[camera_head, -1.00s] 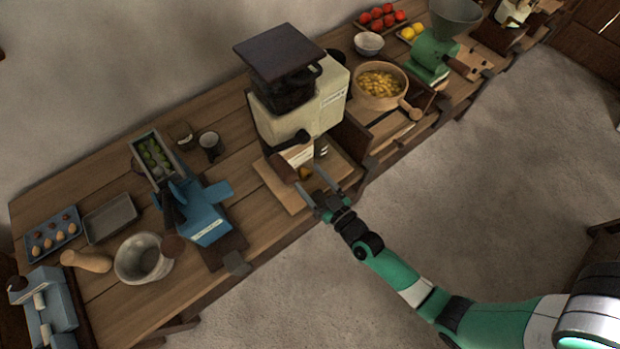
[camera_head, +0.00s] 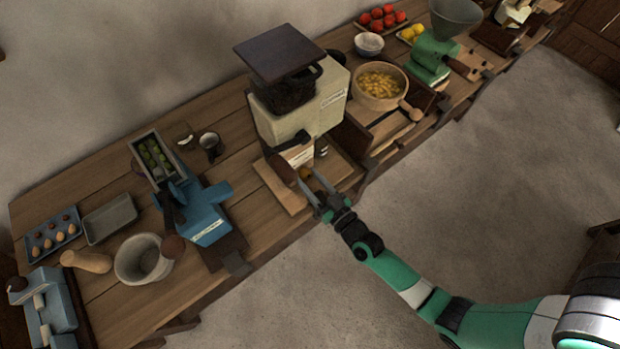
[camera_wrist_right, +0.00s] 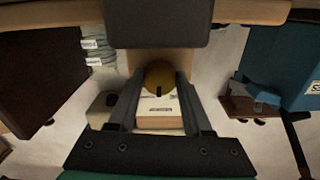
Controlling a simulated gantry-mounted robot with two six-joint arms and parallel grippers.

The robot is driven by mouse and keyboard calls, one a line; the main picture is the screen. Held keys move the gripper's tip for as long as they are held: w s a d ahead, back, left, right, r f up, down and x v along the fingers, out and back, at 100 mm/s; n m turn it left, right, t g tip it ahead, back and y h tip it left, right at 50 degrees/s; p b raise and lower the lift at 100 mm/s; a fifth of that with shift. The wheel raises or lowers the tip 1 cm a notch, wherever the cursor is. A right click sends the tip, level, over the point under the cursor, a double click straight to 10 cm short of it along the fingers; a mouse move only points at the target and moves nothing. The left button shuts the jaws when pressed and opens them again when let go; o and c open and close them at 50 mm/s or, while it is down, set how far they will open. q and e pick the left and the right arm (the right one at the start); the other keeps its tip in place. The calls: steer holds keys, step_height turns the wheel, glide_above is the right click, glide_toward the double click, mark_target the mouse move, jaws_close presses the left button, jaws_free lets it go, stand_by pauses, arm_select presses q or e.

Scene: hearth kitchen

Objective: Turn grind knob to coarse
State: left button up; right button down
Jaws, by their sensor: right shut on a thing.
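The grinder (camera_head: 300,110) is a cream box with a dark hopper, standing on the wooden counter. Its grind knob (camera_head: 305,173) is a small round brass knob low on the front. In the right wrist view the knob (camera_wrist_right: 160,73) carries a dark pointer mark on its near edge. My right gripper (camera_head: 310,178) is shut on the knob, with one finger on each side of it. The fingers also show in the right wrist view (camera_wrist_right: 159,85). A small label (camera_wrist_right: 160,110) shows between the fingers, too small to read. My left gripper is not in view.
A blue press (camera_head: 205,215) stands to the left. A wooden bowl of yellow pieces (camera_head: 381,85) stands to the right. The floor in front of the counter is clear.

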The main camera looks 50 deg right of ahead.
steer(key=m, duration=0.6)
steer(key=m+b, duration=0.1)
steer(key=m, duration=0.3)
steer(key=shift+a+m, duration=0.1)
steer(key=shift+m, duration=0.3)
steer(key=shift+r, duration=0.1)
steer(key=shift+c, duration=1.7)
jaws_free()
steer(key=s+a+p, duration=0.1)
steer(key=s+a, duration=0.1)
steer(key=s, duration=0.9)
steer(key=shift+s, duration=0.2)
steer(key=shift+a, duration=0.1)
